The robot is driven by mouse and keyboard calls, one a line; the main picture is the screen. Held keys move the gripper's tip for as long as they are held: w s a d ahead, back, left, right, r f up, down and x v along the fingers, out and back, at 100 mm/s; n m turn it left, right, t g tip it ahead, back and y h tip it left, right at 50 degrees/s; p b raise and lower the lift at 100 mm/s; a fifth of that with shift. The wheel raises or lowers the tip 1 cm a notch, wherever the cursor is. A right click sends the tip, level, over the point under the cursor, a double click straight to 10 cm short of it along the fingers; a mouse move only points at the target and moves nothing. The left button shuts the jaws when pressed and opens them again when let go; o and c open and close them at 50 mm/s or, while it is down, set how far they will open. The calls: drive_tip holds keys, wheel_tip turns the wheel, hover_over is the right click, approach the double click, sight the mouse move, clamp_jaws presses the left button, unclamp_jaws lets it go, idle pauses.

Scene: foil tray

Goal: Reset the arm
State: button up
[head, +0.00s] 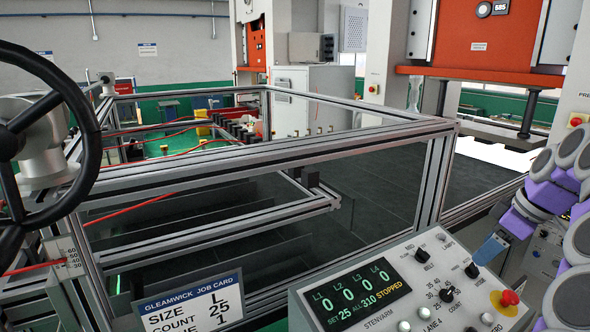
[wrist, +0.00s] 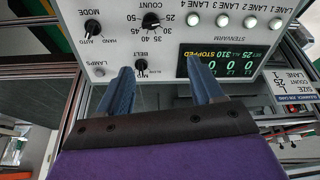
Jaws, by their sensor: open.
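My gripper (head: 489,249) is at the right in the head view, at the end of my purple and grey arm. Its blue fingers hang over the right part of the grey control panel (head: 365,269). In the wrist view my gripper (wrist: 164,82) has its two blue fingers spread apart with nothing between them. The panel (wrist: 215,30) appears upside down beyond the fingertips there. I cannot tell whether a finger touches the panel.
The panel has several knobs, a red button (head: 509,298) and a display (head: 358,291) reading STOPPED. A job card (head: 190,302) stands left of it. An aluminium frame (head: 280,150) lies behind, and a black handwheel (head: 88,130) is at far left.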

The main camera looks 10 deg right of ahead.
drive_tip(key=a+g, duration=0.1)
drive_tip(key=a, duration=1.5)
drive_tip(key=s+a+f+g, duration=0.2)
drive_tip(key=s+a+f, duration=0.3)
drive_tip(key=s+a, duration=0.45)
drive_tip(key=s+a+f+m+g+h, duration=0.1)
drive_tip(key=s+a+f+m, duration=0.2)
drive_tip(key=s+f, duration=0.5)
drive_tip(key=s+a+f+m+g+h, duration=0.15)
drive_tip(key=s+a+f+m, duration=0.35)
drive_tip(key=s, duration=0.5)
wheel_tip(320, 180, down, 11)
drive_tip(key=d+n+b, duration=0.1)
drive_tip(key=b, duration=0.9)
drive_tip(key=shift+s+d, duration=0.15)
drive_tip(key=shift+d, duration=0.1)
drive_tip(key=shift+r, duration=0.15)
